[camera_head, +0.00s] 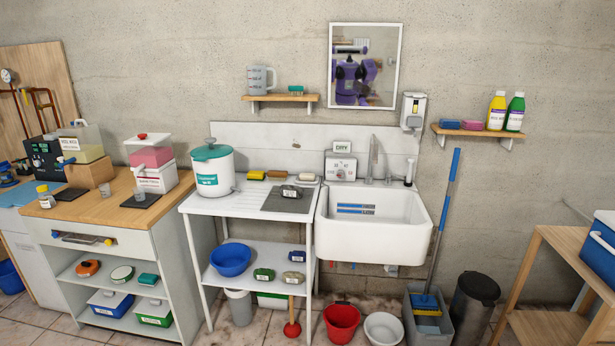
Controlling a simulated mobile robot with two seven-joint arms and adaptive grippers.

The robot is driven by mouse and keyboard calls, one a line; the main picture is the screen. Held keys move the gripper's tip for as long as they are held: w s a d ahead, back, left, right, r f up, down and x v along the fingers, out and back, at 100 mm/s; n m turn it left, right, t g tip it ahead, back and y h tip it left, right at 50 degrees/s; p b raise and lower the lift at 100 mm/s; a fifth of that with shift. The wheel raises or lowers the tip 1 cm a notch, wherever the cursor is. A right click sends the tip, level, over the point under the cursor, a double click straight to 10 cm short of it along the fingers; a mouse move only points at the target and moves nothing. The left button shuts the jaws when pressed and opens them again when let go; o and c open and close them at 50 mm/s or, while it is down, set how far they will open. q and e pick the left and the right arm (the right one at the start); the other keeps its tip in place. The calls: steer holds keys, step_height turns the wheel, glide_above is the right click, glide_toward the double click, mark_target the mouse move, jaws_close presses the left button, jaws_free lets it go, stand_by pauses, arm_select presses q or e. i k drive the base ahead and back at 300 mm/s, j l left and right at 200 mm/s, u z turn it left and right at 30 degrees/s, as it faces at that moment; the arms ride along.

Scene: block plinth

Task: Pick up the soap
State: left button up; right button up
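A small white bar that looks like soap (307,177) lies at the back of the white side table, left of the sink. A yellow sponge (257,175) and a brown brush-like block (277,175) lie to its left. A dark labelled block (291,191) sits on a grey mat (283,205) in front of it. A wall dispenser (413,108) hangs above the sink's right side. A blue block (449,124) and a pink block (472,125) lie on the right wall shelf. I cannot tell whether these are soap or sponges. Neither of my grippers shows directly.
The white sink (372,238) stands right of the side table (230,206). A white pot (212,170) with a teal lid takes up the table's left end. A mop (440,230), red bucket (341,321) and grey bin (474,300) stand on the floor.

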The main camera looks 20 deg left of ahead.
mark_target(302, 177)
steer(key=i+j, duration=0.15)
steer(key=j, duration=0.2)
steer(key=i+j+z, duration=0.1)
steer(key=i+j, duration=0.25)
steer(key=j, duration=0.35)
steer(key=l+z, duration=0.05)
